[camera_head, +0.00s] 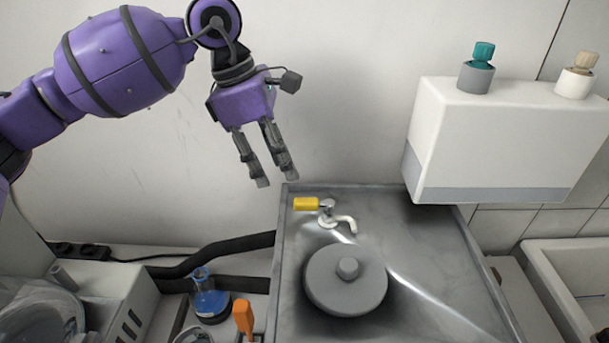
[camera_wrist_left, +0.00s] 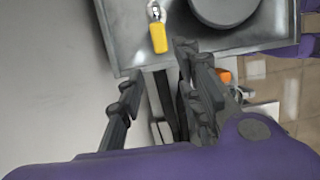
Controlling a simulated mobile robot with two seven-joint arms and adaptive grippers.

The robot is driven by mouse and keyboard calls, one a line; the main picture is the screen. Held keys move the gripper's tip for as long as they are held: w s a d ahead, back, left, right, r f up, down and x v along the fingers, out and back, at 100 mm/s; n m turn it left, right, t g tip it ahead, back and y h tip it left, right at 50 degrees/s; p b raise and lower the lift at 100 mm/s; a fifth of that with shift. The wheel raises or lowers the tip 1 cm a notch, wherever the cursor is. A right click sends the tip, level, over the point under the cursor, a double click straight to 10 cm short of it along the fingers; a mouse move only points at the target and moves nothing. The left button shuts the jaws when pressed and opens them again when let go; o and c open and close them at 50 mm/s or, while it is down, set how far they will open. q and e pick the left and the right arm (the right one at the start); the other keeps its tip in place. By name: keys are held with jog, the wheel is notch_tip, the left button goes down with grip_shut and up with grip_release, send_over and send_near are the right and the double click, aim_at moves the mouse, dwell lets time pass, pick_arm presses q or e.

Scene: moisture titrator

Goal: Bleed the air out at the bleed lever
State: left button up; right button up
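The bleed lever has a yellow handle (camera_head: 306,204) on a small metal tap with a curved spout (camera_head: 344,222), at the back left of the grey metal tray (camera_head: 420,240). The handle points left. My left gripper (camera_head: 275,180) hangs above and to the left of the handle, fingers down, apart from it. In the left wrist view the yellow handle (camera_wrist_left: 159,38) lies beyond the fingertips of my left gripper (camera_wrist_left: 158,65), in line with the gap between them. The fingers are open with nothing between them. My right gripper is in neither view.
A round grey lid with a knob (camera_head: 348,282) sits in front of the tap. A white wall box (camera_head: 505,145) with two small knobs hangs at the right. A blue-liquid flask (camera_head: 209,300), an orange handle (camera_head: 243,318) and dark hoses are at the lower left.

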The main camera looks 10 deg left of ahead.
aim_at(314, 207)
pick_arm(q)
jog(key=b+x, duration=0.1)
jog(key=x, duration=0.3)
jog(key=shift+s+f+b, duration=0.1)
jog(key=shift+s+b, duration=0.1)
jog(key=shift+b, duration=0.1)
jog(key=shift+b+x, duration=0.45)
jog(key=shift+x, duration=0.55)
jog(key=shift+b+x, duration=0.45)
jog(key=shift+x, duration=0.5)
jog(key=shift+d+f, duration=0.1)
jog(key=shift+f, duration=0.1)
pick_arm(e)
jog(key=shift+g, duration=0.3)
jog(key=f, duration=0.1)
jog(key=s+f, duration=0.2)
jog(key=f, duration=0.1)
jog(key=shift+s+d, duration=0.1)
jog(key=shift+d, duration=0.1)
pick_arm(q)
jog(key=shift+f, duration=0.1)
